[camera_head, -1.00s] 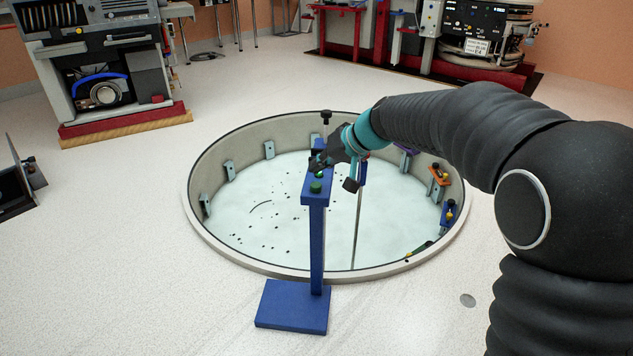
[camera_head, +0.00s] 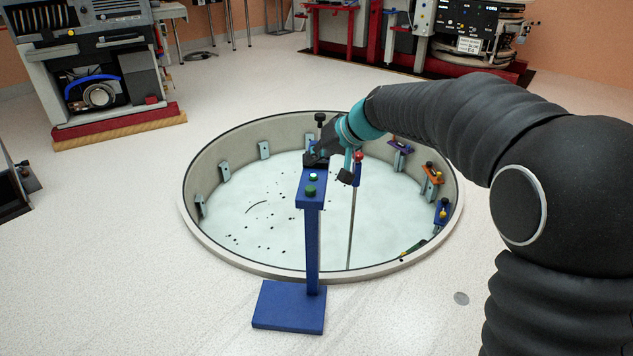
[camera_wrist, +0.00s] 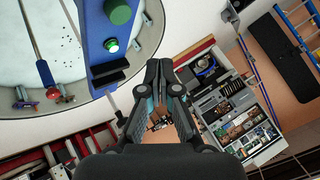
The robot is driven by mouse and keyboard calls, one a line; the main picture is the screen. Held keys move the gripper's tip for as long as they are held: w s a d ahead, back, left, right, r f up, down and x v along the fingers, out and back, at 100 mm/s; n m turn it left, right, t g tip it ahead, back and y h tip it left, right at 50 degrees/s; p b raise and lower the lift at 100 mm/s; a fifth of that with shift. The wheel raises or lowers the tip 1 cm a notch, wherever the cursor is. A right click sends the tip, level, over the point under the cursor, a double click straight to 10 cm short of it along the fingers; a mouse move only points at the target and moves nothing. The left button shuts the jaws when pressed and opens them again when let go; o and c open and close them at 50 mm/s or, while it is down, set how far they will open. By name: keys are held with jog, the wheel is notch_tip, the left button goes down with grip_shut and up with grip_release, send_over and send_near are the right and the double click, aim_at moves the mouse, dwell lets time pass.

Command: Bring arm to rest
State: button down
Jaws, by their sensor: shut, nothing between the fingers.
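My gripper (camera_head: 311,159) is shut and empty. In the head view it appears at the top of a blue post stand (camera_head: 312,245), overlapping the far end of its top plate; I cannot tell whether they touch. My dark ribbed arm reaches in from the right, bent over the round pit. A lit green button (camera_head: 313,177) and a darker green knob (camera_head: 310,191) are on the stand's top plate. In the wrist view the shut fingers (camera_wrist: 159,66) are beside the blue plate (camera_wrist: 97,48), with the lit button (camera_wrist: 111,45) to their left.
The round pit (camera_head: 188,222) has a raised rim and a pale floor with dark specks. Small brackets line its wall, and a thin rod with a red top (camera_head: 352,215) stands behind the post. Machines stand at the back left (camera_head: 100,75) and back right (camera_head: 470,40). Pale floor around is open.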

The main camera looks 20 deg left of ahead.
jog(key=shift+m, duration=0.3)
jog(key=s+d+f+m+g+h, duration=0.15)
jog(key=s+d+f+h, duration=0.35)
jog(key=s+d, duration=0.6)
jog(key=s+d+r+m+t+h+p, duration=0.1)
jog(key=s+d+r+t+h+p, duration=0.1)
jog(key=s+d, duration=0.7)
jog(key=s+d+r+m+t+h+p, duration=0.1)
jog(key=s+d+r+p, duration=0.4)
jog(key=s+d, duration=0.5)
jog(key=shift+d+r+m+t+h, duration=0.4)
jog(key=shift+d+r+m+t, duration=0.55)
jog(key=shift+d, duration=2.1)
jog(key=shift+s+r, duration=0.1)
jog(key=shift+r, duration=0.1)
